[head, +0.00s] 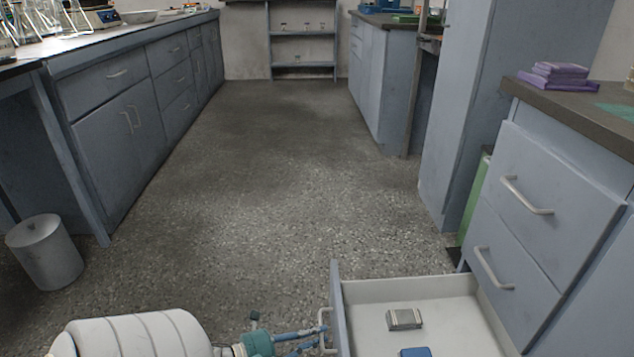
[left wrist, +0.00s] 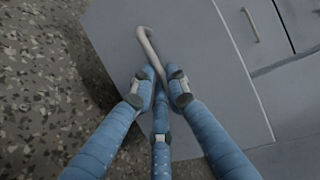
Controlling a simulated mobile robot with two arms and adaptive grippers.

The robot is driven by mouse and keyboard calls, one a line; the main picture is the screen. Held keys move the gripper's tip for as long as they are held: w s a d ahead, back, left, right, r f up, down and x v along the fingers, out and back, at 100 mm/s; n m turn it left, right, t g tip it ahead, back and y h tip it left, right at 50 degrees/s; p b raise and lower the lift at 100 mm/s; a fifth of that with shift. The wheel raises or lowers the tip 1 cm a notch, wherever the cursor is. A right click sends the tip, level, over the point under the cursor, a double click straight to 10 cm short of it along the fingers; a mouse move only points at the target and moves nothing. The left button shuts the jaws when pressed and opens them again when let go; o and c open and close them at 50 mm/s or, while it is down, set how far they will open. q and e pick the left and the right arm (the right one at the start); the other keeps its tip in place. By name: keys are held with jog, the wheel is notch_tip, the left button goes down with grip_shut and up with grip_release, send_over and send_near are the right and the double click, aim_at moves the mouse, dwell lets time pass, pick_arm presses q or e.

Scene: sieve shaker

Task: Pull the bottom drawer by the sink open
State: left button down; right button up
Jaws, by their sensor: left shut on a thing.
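The bottom drawer (head: 420,287) stands pulled out from the grey-blue cabinet at the lower right of the head view. Its front panel (head: 340,312) faces left, and its white inside is visible. The drawer handle (head: 323,325) is a pale curved bar, also seen in the left wrist view (left wrist: 149,45). My left gripper (head: 308,340) comes in from the left with its blue fingers at the handle. In the left wrist view its fingers (left wrist: 162,93) are closed around the bar. My right gripper is not in view.
Inside the drawer lie a grey box (head: 404,319) and a blue item (head: 415,352). Two shut drawers with handles (head: 526,196) are above it. A metal bin (head: 45,251) stands at the left. The floor (head: 260,190) between the cabinet rows is clear.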

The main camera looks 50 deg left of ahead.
pick_arm(q)
jog(key=c, duration=1.7)
grip_release()
jog(key=v, duration=1.2)
jog(key=shift+d, duration=0.1)
